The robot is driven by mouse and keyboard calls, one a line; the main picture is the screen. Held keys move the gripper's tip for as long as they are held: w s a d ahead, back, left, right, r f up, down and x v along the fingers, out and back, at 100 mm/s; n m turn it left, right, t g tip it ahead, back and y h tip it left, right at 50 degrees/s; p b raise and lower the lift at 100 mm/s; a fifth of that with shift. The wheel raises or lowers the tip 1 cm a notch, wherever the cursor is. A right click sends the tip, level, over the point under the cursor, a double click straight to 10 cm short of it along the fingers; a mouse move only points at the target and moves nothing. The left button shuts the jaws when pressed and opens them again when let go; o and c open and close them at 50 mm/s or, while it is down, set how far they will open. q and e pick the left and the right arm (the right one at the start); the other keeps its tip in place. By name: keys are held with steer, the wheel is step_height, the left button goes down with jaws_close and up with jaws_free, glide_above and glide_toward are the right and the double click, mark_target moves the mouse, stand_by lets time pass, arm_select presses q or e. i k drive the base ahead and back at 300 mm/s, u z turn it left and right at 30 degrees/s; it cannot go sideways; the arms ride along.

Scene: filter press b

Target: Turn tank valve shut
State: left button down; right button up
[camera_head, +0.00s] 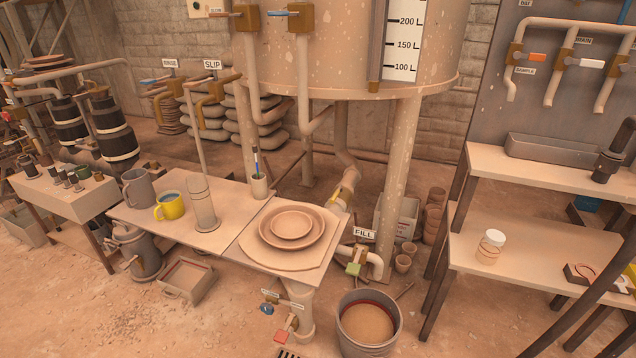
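The large beige tank (345,62) stands on legs at the top middle, with a white litre scale (405,42) on its front. Lower down is a valve with a green handle (354,268), beside a FILL label (364,233). Two brass valves hang on pipes at the tank's upper left, one with a red handle (226,14) and one with a blue handle (283,13). No readable label names the tank valve. Neither of my grippers shows.
A table (180,238) holds stacked plates (291,226), a yellow mug (170,206) and a grey mug. A bucket (369,322) stands on the floor below the FILL valve. A bench (535,255) with a jar (490,246) is at right. Terracotta pots (434,213) stand by the tank.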

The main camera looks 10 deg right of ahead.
mark_target(340, 188)
steer(key=z, duration=0.15)
steer(key=i, duration=0.95)
steer(key=u, duration=0.05)
steer(key=k, duration=0.2)
steer(key=u, duration=0.4)
